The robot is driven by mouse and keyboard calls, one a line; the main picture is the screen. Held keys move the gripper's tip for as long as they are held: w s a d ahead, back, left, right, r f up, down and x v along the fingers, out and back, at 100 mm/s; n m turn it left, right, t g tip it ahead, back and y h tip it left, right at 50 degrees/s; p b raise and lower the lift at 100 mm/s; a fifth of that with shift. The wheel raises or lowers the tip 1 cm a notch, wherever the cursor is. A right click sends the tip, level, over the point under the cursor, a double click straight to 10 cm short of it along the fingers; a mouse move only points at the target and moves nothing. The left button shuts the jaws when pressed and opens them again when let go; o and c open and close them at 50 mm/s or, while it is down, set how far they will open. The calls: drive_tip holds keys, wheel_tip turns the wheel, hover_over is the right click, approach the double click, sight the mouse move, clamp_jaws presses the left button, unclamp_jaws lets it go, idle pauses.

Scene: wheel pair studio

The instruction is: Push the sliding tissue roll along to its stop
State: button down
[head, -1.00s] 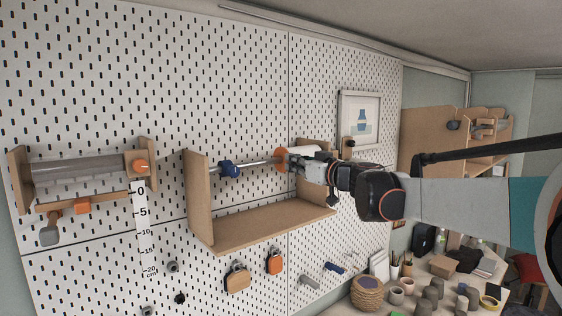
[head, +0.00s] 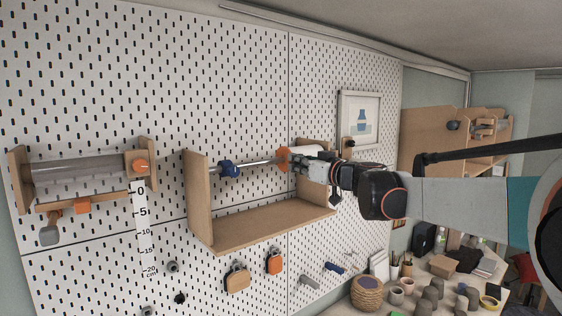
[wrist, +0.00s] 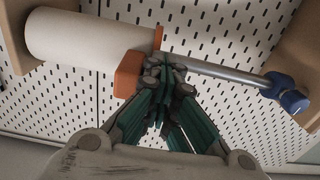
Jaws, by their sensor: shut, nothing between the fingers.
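The white tissue roll (wrist: 75,40) sits on a metal rod at the upper left of the wrist view, close to a wooden side panel. In the head view the roll (head: 306,152) shows only in part behind my gripper. An orange flange (wrist: 130,72) is at the roll's right end, and it also shows in the head view (head: 283,159). A blue clamp (wrist: 285,92) is on the far end of the rod (wrist: 220,72), near the other panel. My gripper (wrist: 168,66) is shut and empty, its fingertips at the orange flange, apparently touching it.
The rod spans a wooden bracket (head: 265,230) with a shelf below. A grey roll (head: 80,167) in a second holder is at the left. Padlocks (head: 238,280) hang below the bracket. The rod between flange and clamp is bare.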

drive_tip(key=shift+a, duration=0.15)
drive_tip(key=shift+s+a, duration=0.45)
drive_tip(key=shift+a, duration=0.05)
drive_tip(key=v, duration=0.7)
drive_tip(key=shift+s+d, duration=0.2)
drive_tip(key=shift+s, duration=0.05)
drive_tip(key=shift+w+f, duration=0.1)
